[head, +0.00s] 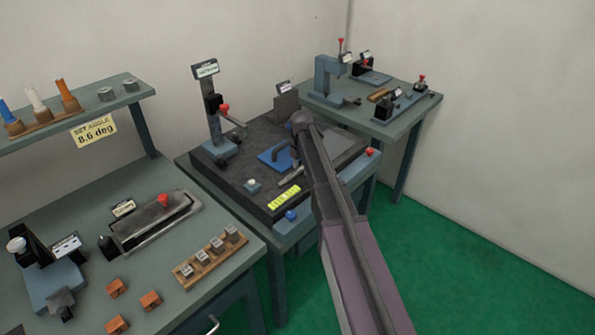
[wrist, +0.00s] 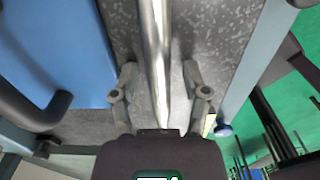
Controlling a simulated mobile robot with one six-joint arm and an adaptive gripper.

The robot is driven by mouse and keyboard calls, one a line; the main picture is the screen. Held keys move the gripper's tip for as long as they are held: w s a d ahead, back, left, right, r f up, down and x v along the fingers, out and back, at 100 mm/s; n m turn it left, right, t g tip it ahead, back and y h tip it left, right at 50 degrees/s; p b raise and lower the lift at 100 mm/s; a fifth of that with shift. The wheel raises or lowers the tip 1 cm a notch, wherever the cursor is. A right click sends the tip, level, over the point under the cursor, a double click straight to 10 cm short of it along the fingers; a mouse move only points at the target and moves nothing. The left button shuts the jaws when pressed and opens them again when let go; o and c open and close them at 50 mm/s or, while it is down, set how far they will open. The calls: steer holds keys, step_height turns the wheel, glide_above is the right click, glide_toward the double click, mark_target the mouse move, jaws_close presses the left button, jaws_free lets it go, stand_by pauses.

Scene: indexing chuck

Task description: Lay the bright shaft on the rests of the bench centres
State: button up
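The bright shaft (wrist: 156,50) shows in the wrist view as a shiny bar running from the top edge down between my fingers. My gripper (wrist: 160,78) is open, with one finger on each side of the shaft and a gap on both sides. In the head view a pale bar (head: 291,176), seemingly the shaft, shows over the dark plate; my arm hides part of that area. A blue base with two dark uprights (head: 400,106) on the far table looks like the bench centres. Its rests are too small to make out.
The dark speckled plate (head: 240,183) carries a blue pad (head: 268,160), a post stand (head: 213,120) and a yellow label (head: 285,198). The far table (head: 428,107) also holds a blue C-shaped frame (head: 325,82). A cluttered near bench (head: 215,275) and a shelf (head: 135,92) stand at left.

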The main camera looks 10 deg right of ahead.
mark_target(301, 167)
jaws_close()
steer(key=shift+r, duration=0.1)
step_height(301, 167, up, 4)
steer(key=p, duration=0.4)
steer(key=s+p, duration=0.1)
steer(key=s, duration=1.5)
steer(key=shift+a+r, duration=0.15)
steer(key=shift+r, duration=0.25)
